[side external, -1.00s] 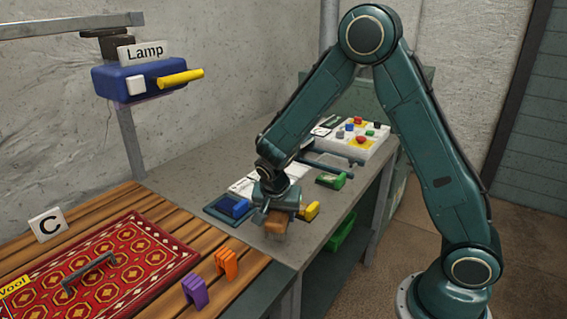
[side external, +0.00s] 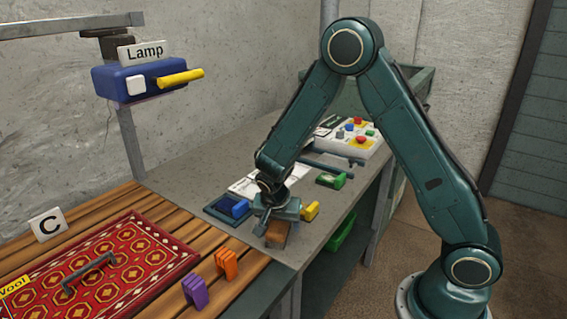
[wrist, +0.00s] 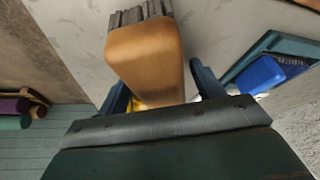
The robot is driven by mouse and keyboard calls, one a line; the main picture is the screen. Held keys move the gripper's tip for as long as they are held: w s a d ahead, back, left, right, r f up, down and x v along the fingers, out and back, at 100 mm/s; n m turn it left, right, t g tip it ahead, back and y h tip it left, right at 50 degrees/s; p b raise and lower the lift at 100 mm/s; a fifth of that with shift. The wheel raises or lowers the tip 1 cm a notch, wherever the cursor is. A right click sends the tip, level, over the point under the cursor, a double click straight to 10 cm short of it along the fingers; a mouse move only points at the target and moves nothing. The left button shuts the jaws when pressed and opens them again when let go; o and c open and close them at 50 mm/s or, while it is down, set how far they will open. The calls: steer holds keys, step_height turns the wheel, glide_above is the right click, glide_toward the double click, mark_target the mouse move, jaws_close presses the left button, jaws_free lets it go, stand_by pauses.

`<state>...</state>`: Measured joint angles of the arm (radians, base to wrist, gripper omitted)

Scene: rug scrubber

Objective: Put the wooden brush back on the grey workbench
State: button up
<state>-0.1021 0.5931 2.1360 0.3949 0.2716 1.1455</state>
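The wooden brush (side external: 276,236) is a tan block with dark bristles, low over the near part of the grey workbench (side external: 240,248). I cannot tell whether its bristles touch the bench top. My gripper (side external: 276,218) is directly above it, its fingers either side of the block. In the wrist view the brush's smooth wooden face (wrist: 146,58) fills the space between the fingers (wrist: 160,88), with the grey bristles at the far end. A small gap may show by the right finger.
A blue block (side external: 240,208) on a dark tray stands left of my gripper, a yellow block (side external: 310,210) right. A green block (side external: 331,181) and a button panel (side external: 352,138) lie farther back. The slatted table with the red rug (side external: 105,270), purple (side external: 195,291) and orange clips (side external: 227,264) is nearer.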

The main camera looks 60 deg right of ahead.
mark_target(276, 228)
steer(key=shift+r, duration=0.2)
steer(key=v, duration=1.1)
steer(key=shift+a+r, duration=0.1)
steer(key=shift+r, duration=0.1)
steer(key=shift+a+r, duration=0.1)
steer(key=shift+r, duration=0.15)
stand_by(0.3)
steer(key=s+r+n+t+y, duration=0.2)
steer(key=s+r+n, duration=0.4)
steer(key=s, duration=0.4)
steer(key=s+a+r+n+t+y, duration=0.1)
steer(key=s+r+n+y, duration=0.1)
steer(key=s+r+n, duration=0.5)
steer(key=s, duration=0.4)
steer(key=shift+s+r+t, duration=0.25)
steer(key=shift+r+t, duration=0.15)
